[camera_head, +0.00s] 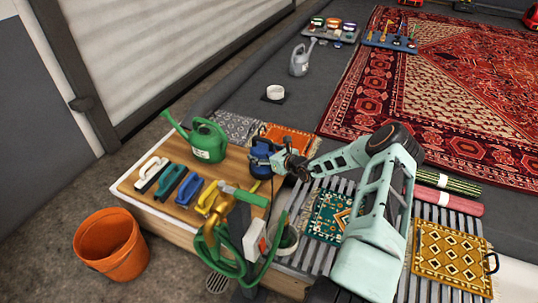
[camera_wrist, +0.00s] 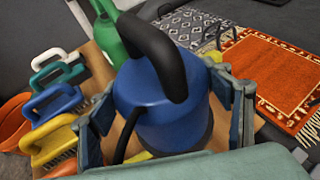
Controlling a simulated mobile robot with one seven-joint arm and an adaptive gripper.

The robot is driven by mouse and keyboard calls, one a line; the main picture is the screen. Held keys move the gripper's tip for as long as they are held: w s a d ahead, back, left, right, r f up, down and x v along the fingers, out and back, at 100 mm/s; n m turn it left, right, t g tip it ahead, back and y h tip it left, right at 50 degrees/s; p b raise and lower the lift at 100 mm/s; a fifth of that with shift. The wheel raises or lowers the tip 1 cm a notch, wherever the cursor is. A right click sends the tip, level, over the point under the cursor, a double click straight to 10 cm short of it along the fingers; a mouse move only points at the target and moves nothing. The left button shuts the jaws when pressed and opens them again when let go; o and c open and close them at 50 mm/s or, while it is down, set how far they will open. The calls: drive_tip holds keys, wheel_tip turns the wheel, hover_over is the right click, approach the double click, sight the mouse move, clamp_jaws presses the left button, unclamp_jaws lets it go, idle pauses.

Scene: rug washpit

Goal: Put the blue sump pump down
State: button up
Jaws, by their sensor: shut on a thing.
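The blue sump pump (camera_head: 261,150) has a black arched handle on top. My gripper (camera_head: 279,161) is shut on it from the right in the head view. In the wrist view the pump (camera_wrist: 155,115) fills the space between my two fingers, one on each side of its body. The pump is upright at the right end of the wooden board (camera_head: 246,188). Its underside is hidden, so I cannot tell whether it touches the board.
A green watering can (camera_head: 207,141) stands close left of the pump. Several brushes, including a yellow one (camera_head: 209,199), lie on the board. A green hose (camera_head: 232,255) and brass tap are in front. An orange bucket (camera_head: 111,244) stands on the floor. An orange mat (camera_head: 290,139) lies behind.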

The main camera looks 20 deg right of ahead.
drive_tip(key=shift+w+a+f+b, duration=0.25)
drive_tip(key=shift+w+f+b, duration=0.15)
drive_tip(key=shift+w+f, duration=0.35)
drive_tip(key=shift+w+f+b, duration=0.15)
drive_tip(key=shift+f+b, duration=0.4)
drive_tip(key=shift+f, duration=0.8)
drive_tip(key=shift+f, duration=0.2)
drive_tip(key=o, duration=2.1)
drive_tip(key=shift+f, duration=0.2)
